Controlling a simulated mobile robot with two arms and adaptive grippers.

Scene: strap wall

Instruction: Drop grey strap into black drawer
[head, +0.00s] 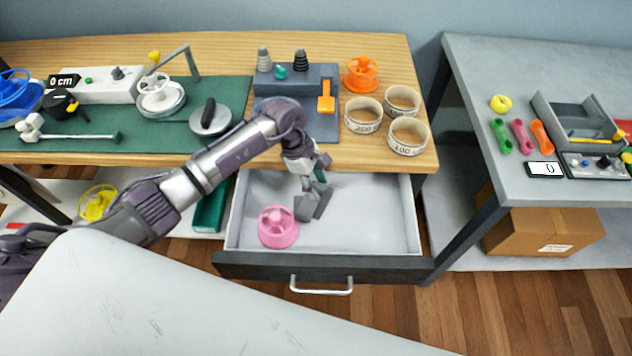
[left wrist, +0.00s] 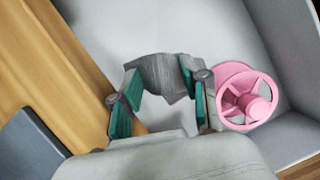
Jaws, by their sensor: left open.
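The black drawer (head: 385,268) stands pulled out below the wooden table, with a dark front, a white handle and a pale inside. My left gripper (head: 312,184) is over the drawer's inside, pointing down, with its fingers apart. The grey strap (head: 314,205), a short crumpled band, is in the drawer area just below the fingertips. In the left wrist view the strap (left wrist: 163,77) shows between and beyond the spread teal finger pads (left wrist: 158,98). I cannot tell whether it touches a pad or the drawer floor. My right gripper is not in view.
A pink spool (head: 278,227) sits in the drawer, left of the strap. Several rolled bands (head: 408,137), an orange spool (head: 361,75) and a grey-blue fixture (head: 300,85) stand on the table above. The drawer's right part is clear. A grey table (head: 480,70) stands at right.

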